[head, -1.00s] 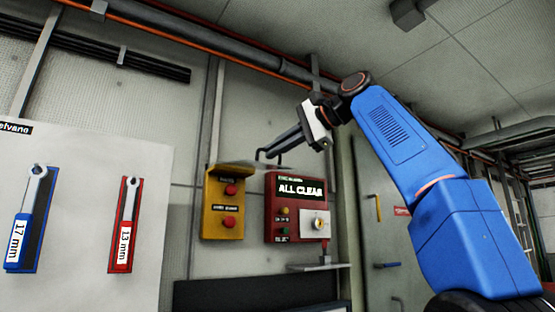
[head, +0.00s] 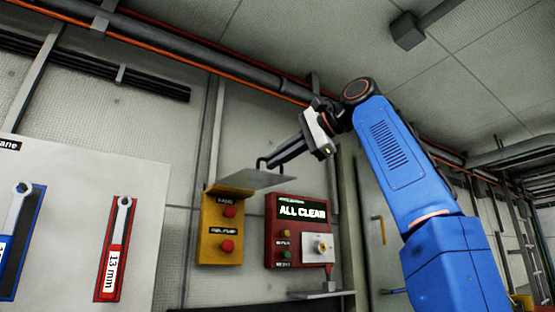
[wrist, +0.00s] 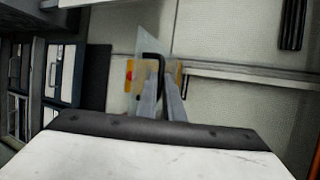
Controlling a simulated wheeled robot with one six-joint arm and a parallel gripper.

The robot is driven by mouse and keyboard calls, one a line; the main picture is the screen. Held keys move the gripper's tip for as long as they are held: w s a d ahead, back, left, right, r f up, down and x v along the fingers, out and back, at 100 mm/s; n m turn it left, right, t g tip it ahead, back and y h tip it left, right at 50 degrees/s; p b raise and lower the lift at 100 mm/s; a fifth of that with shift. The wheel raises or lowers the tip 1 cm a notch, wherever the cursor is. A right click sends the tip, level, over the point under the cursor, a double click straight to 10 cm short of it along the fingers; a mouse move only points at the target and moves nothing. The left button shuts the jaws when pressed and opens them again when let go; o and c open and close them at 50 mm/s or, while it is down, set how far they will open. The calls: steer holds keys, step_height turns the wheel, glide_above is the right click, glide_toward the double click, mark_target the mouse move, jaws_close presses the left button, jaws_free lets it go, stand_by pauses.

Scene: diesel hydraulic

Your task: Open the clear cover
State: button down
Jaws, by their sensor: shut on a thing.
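The clear cover (head: 262,180) is a thin translucent grey plate that juts out, roughly level, from the top of a yellow button box (head: 221,246) with two red buttons. In the wrist view the cover (wrist: 148,42) is a pale, see-through sheet in front of the fingers. It has a dark bent handle (wrist: 160,60). My gripper (head: 270,161) is above the cover, its fingers shut on this handle. The fingertips (wrist: 160,88) partly hide the box in the wrist view. Both red buttons show uncovered from the front.
A red "ALL CLEAR" panel (head: 299,207) is just right of the yellow box, with a small grey shelf (head: 322,295) below it. A board at left holds wrenches (head: 118,246). Pipes (head: 200,55) run along the wall above.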

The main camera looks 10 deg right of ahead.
steer(key=shift+w+f, duration=0.15)
steer(key=shift+w, duration=0.2)
steer(key=c, duration=1.9)
jaws_free()
steer(key=shift+w+f, duration=0.1)
steer(key=shift+w, duration=0.05)
steer(key=shift+s, duration=0.2)
steer(key=s+d, duration=0.8)
steer(key=s, duration=0.1)
steer(key=shift+s+d+r, duration=0.3)
steer(key=shift+s, duration=0.1)
